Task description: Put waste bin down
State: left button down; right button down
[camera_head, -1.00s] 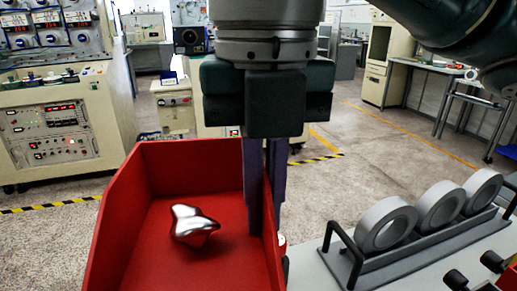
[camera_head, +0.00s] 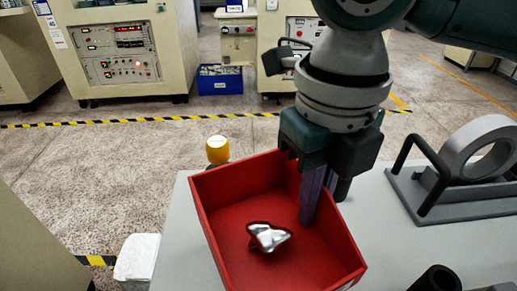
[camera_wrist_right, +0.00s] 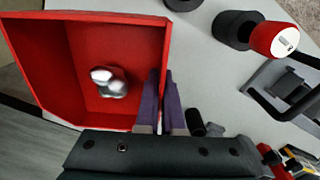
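The waste bin is an open red box (camera_head: 343,240) at the centre of the head view, upright over the grey tabletop. A shiny silver lump (camera_head: 269,237) lies on its floor. My right gripper (camera_head: 322,192) points down with one purple finger inside the bin and the other outside, shut on its side wall. In the right wrist view the bin (camera_wrist_right: 110,27) shows at left, with my gripper fingers (camera_wrist_right: 161,103) on its right wall. Whether the bin's base touches the table cannot be told. My left gripper is not in view.
The grey table (camera_head: 395,235) has free room right of the bin. A yellow-capped thing (camera_head: 217,150) is just behind the bin. A white block (camera_head: 138,257) is at lower left. A red-capped cylinder (camera_wrist_right: 275,39) shows in the wrist view.

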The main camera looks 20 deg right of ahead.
aim_at(307, 233)
jog(key=shift+f+b, duration=0.5)
jog(key=shift+f, duration=2.5)
jog(key=shift+f, duration=0.15)
jog(key=c, duration=1.1)
grip_release()
jog(key=shift+o, duration=0.2)
notch_tip(307, 233, up, 11)
jog(key=shift+r+p, duration=0.1)
jog(key=shift+p, duration=0.8)
jog(key=shift+r, duration=0.6)
